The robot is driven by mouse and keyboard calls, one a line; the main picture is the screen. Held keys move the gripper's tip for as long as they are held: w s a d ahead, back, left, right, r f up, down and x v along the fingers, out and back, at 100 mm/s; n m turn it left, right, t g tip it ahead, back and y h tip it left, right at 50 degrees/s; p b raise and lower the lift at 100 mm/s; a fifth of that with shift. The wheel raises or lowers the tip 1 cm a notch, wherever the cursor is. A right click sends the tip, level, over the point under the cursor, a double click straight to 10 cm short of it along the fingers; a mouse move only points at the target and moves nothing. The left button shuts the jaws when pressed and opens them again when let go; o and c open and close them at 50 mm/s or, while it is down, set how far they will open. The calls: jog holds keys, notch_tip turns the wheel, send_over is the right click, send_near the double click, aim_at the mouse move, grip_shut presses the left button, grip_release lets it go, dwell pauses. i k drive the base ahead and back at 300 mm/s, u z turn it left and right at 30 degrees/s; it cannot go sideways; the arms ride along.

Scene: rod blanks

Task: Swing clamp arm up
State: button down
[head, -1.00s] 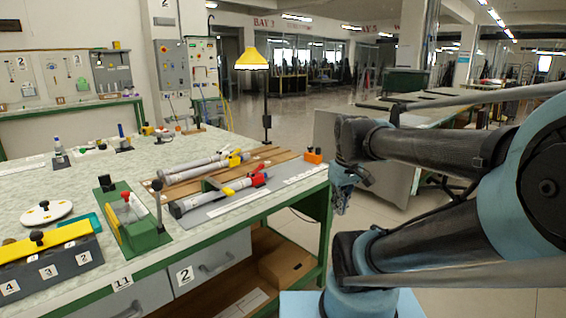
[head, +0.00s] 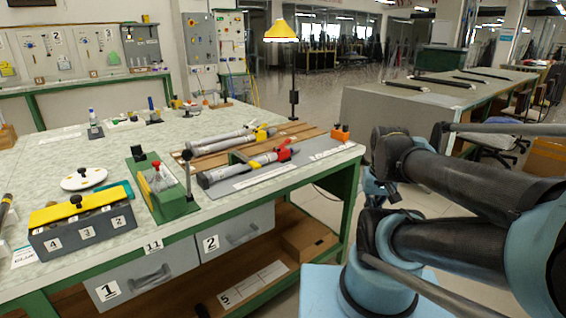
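A green fixture (head: 168,193) stands near the front edge of the table, with a red-knobbed part (head: 157,171) on it. An upright lever with a black ball knob (head: 187,156) rises at its right side. I cannot tell for sure which part is the clamp arm. My gripper (head: 377,190) hangs right of the table, clear of all these. Its fingers are small and partly hidden.
A dark block with a yellow bar (head: 84,232) and a white disc (head: 84,178) stand left of the fixture. Drawers and a shelf lie below.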

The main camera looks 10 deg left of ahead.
aim_at(243, 159)
jog(key=u, duration=1.35)
jog(key=k, duration=1.35)
jog(key=z, duration=0.95)
jog(key=i, duration=1)
